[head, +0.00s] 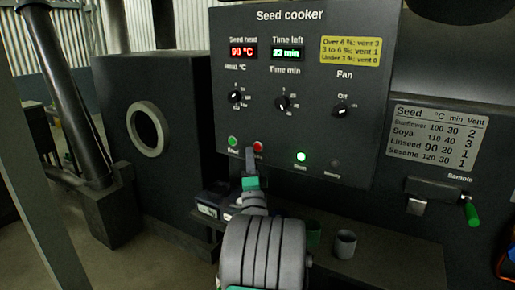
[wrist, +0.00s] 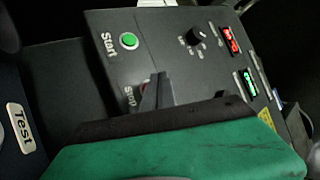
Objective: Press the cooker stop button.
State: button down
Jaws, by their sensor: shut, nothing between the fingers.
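The seed cooker panel (head: 300,60) is a dark upright face in the head view. The red stop button (head: 258,146) sits low on it, to the right of the green start button (head: 233,141). My gripper (head: 250,152) is shut and empty, its tip in front of the panel between the two buttons, close to the red one. In the wrist view the gripper tip (wrist: 157,88) lies over the "Stop" label area and hides most of the red button. The start button (wrist: 129,40) is clear there. I cannot tell whether the tip touches the stop button.
Heat, time and fan knobs (head: 341,110) are above the buttons. A lit green lamp (head: 301,156) is to the right. Cups (head: 345,244) stand on the ledge below. A sample handle (head: 470,211) sticks out at the right.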

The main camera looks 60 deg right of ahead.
jog(key=shift+d, duration=0.6)
dwell(1.6)
jog(key=shift+w+d, duration=0.1)
jog(key=shift+d, duration=0.3)
jog(key=shift+d, duration=0.45)
dwell(0.4)
jog(key=shift+a, duration=0.85)
jog(key=shift+a, duration=0.1)
jog(key=shift+s+a, duration=0.15)
jog(key=shift+a, duration=1.05)
jog(key=shift+s+a, duration=0.15)
jog(key=shift+a, duration=1.05)
